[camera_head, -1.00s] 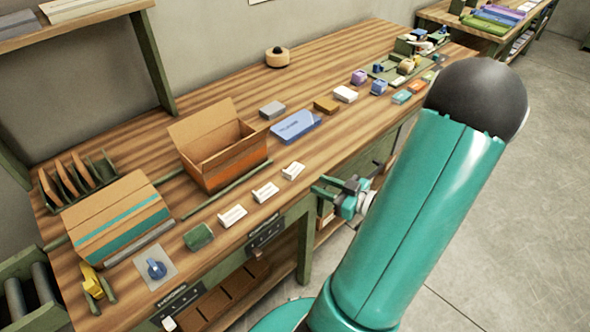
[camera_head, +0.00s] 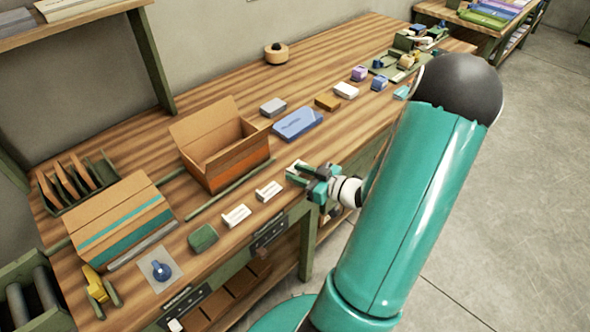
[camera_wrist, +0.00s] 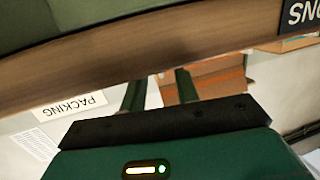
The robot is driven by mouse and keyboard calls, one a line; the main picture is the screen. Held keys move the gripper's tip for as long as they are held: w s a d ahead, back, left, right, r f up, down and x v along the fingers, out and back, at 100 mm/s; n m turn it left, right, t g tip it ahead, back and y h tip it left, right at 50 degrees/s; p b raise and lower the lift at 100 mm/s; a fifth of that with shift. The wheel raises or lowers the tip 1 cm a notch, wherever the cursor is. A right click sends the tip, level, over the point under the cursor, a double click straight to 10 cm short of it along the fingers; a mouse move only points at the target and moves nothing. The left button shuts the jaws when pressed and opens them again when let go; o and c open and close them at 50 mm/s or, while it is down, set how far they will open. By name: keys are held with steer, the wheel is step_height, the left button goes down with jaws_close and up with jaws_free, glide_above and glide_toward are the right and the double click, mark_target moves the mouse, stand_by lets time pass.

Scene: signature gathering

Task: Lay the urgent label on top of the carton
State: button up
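Three small white labels lie in a row near the bench's front edge: a left one (camera_head: 236,215), a middle one (camera_head: 268,191) and a right one (camera_head: 296,167). Their print is too small to read, so I cannot tell which is urgent. A closed carton (camera_head: 118,212) with a teal stripe sits at the left; an open carton (camera_head: 238,164) with an orange band stands right of it. My gripper (camera_head: 291,173) is open, its fingers apart, at the right label and partly covering it. Contact cannot be told. The fingers also show apart in the wrist view (camera_wrist: 160,88).
A blue package (camera_head: 298,124), a grey block (camera_head: 273,107) and a tape roll (camera_head: 276,54) lie behind the labels. A green block (camera_head: 203,238) and a blue-knobbed stamp (camera_head: 160,269) lie at front left. A green strip (camera_head: 229,190) runs between labels and open carton.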

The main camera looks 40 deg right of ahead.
mark_target(285, 168)
steer(key=x, duration=0.4)
steer(key=shift+w+a, duration=0.15)
steer(key=shift+w, duration=0.15)
steer(key=shift+c, duration=0.4)
jaws_close()
steer(key=shift+r, duration=0.2)
